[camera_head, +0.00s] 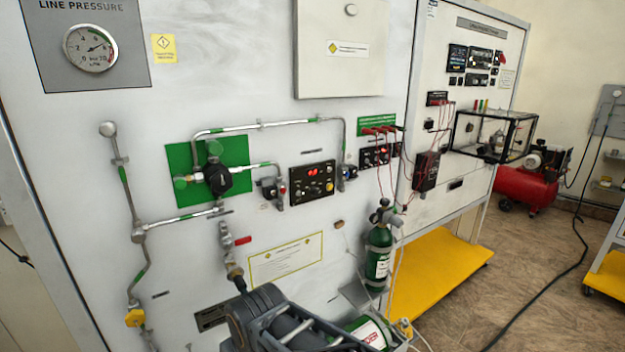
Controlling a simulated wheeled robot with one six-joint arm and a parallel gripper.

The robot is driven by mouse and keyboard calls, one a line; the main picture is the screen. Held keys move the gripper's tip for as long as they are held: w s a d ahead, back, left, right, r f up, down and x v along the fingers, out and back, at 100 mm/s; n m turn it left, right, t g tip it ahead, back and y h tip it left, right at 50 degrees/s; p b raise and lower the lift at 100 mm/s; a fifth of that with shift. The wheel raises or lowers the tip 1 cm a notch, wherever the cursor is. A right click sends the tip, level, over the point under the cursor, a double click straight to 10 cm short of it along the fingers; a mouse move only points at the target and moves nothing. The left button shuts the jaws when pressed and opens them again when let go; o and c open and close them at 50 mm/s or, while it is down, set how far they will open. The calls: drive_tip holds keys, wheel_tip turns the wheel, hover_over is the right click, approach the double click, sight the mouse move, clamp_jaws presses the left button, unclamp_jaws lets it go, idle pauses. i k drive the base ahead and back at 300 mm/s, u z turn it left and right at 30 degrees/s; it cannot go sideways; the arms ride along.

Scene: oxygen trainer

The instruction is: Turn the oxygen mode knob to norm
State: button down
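No knob in the head camera view has a readable "norm" label, so I cannot tell for sure which is the oxygen mode knob. A small black control panel (312,184) with a lit red display sits mid-board, with small knobs and buttons too small to read. A black round regulator or knob (217,179) sits on a green plate to its left. My dark grey arm shows at the bottom centre, below these controls and apart from them. I cannot make out my gripper's fingers.
A valve with a red handle (242,240) and pipes stand out from the board. Red cables hang from a socket strip (376,156). A yellow platform (440,270) juts out; open floor lies to the right.

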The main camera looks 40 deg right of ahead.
sight(314, 191)
drive_tip(key=z, duration=0.05)
drive_tip(key=k, duration=0.45)
drive_tip(key=u, duration=1.1)
drive_tip(key=i, duration=0.65)
drive_tip(key=z, duration=2.15)
